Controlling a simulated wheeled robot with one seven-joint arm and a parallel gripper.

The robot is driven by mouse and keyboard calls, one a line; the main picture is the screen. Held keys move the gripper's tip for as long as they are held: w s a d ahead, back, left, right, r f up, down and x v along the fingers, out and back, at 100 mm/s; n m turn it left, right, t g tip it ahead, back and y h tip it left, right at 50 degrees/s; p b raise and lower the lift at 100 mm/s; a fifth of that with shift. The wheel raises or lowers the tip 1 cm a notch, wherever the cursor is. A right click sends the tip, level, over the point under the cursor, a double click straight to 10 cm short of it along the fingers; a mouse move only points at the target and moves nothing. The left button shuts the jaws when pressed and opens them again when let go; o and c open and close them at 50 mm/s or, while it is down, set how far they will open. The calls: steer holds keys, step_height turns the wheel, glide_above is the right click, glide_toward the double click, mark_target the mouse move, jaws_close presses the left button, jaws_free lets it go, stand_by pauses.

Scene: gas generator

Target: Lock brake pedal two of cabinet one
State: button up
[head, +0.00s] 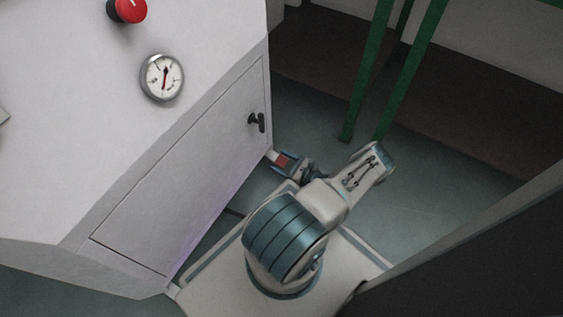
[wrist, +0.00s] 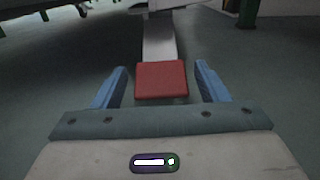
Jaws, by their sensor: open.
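The brake pedal, a red square pad (wrist: 161,80) on a pale metal arm, is in the middle of the wrist view. My gripper (wrist: 160,70) is open, with one blue finger on each side of the pad and a visible gap to each. In the head view the red pad (head: 281,160) is small, low beside the white cabinet (head: 170,170), with my gripper (head: 287,162) at it, partly hidden by my own arm. I cannot tell the pad's height against the fingers, nor which pedal number it is.
The cabinet has a closed door with a black handle (head: 256,122), a round gauge (head: 162,77) and a red button (head: 130,10). Green posts (head: 408,75) stand behind on the right. A dark panel (head: 480,250) is at the lower right. Grey floor (head: 430,195) is clear between.

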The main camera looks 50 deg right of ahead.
steer(key=p+v, duration=0.2)
steer(key=v, duration=1.1)
steer(key=shift+s+d, duration=0.1)
steer(key=shift+s, duration=0.2)
